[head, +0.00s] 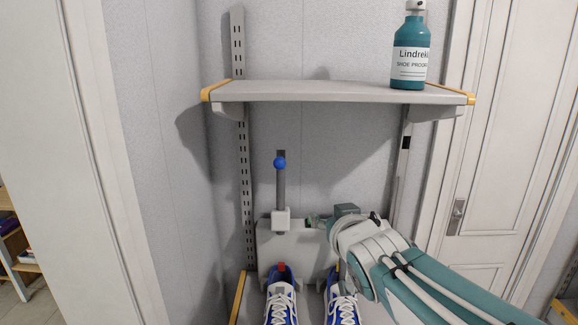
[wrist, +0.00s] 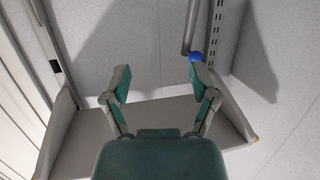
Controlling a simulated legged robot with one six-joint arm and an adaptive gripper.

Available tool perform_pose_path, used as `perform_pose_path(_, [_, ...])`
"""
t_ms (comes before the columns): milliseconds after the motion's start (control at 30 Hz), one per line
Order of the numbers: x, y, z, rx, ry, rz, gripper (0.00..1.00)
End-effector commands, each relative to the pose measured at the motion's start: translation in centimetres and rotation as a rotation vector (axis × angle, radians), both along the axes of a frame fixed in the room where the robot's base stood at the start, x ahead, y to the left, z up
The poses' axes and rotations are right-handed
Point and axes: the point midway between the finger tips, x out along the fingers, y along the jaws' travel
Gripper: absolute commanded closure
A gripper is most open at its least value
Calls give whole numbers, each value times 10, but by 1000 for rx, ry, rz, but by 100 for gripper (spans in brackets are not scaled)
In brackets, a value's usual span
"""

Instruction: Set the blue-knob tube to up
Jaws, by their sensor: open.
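The blue-knob tube (head: 281,188) is a slim grey tube that stands upright in the head view. Its round blue knob (head: 280,162) is at the top, and a white block (head: 281,220) is at its base. In the wrist view the knob (wrist: 196,57) shows just beyond the right finger, with the tube running up from it in the picture. My gripper (head: 320,219) is to the right of the tube's lower part in the head view, partly hidden by my wrist. In the wrist view my gripper (wrist: 158,78) is open, with nothing between its fingers.
A shelf (head: 320,92) crosses above the tube and bears a teal spray bottle (head: 411,62). Blue-and-white shoes (head: 281,303) stand below the tube on a lower shelf. A slotted rail (head: 245,180) runs up the wall at left. A white door (head: 485,150) is at right.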

Motion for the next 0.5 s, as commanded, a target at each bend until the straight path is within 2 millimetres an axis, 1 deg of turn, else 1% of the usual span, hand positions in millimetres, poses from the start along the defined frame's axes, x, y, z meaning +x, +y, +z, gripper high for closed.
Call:
perform_pose_path(33, [-18,-15,-10,-15,66,-45,24])
perform_pose_path(67, [-28,-23,-17,-24,109,-68,24])
perform_pose_path(100, [-43,-33,-28,-34,170,-96,24])
perform_pose_path(167, [-66,-45,-44,-47,262,-130,24])
perform_pose_path(200, [-82,-53,-55,-53,325,-150,24])
perform_pose_path(267, [-108,-61,-71,-60,420,-172,24])
perform_pose_path(300, [-126,-65,-82,-63,485,-182,24])
perform_pose_path(367, [-152,-70,-97,-64,576,-190,24])
perform_pose_path(400, [-169,-71,-106,-64,631,-191,24])
perform_pose_path(500, [-202,-72,-123,-61,745,-184,24])
